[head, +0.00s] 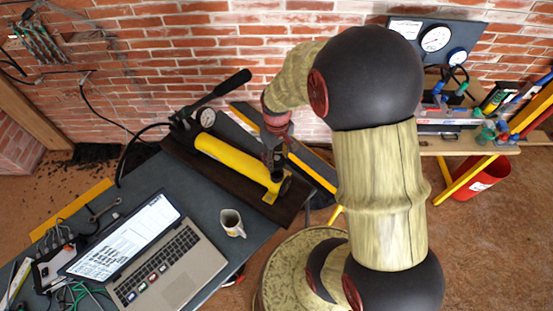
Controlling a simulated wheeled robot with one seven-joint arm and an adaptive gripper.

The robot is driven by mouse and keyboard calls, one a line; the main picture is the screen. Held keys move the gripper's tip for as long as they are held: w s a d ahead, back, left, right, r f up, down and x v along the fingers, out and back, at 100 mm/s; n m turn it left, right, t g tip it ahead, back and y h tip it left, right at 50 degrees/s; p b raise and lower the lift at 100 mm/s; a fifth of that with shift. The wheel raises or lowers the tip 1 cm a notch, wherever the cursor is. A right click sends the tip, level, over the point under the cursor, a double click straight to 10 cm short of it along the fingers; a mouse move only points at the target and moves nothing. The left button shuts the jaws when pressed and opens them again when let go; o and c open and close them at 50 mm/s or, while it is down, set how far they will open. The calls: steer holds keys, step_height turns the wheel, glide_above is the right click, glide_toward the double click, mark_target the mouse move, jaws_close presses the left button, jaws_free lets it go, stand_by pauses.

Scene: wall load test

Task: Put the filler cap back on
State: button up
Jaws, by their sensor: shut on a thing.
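The yellow hand pump (230,158) lies on a dark wooden board on the grey bench, with its black lever raised towards the back and a round gauge (208,117) at its far left end. My gripper (273,163) points down over the near right end of the pump, close to its dark end (284,184). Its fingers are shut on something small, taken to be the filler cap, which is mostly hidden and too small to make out. The filler opening cannot be made out, and I cannot tell whether the gripper touches the pump.
An open laptop (165,262) and a mug (232,222) stand on the bench in front of the pump. Cables and tools (57,238) lie at the left. A brick wall closes the back.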

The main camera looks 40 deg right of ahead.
steer(key=shift+s+f, duration=0.1)
steer(key=shift+f, duration=0.1)
steer(key=shift+f+b, duration=0.55)
steer(key=shift+f, duration=0.1)
step_height(320, 180, down, 4)
steer(key=b, duration=0.3)
steer(key=shift+f, duration=0.25)
steer(key=shift+f, duration=0.15)
stand_by(1.9)
steer(key=o, duration=1.1)
steer(key=shift+o, duration=0.2)
steer(key=o, duration=0.4)
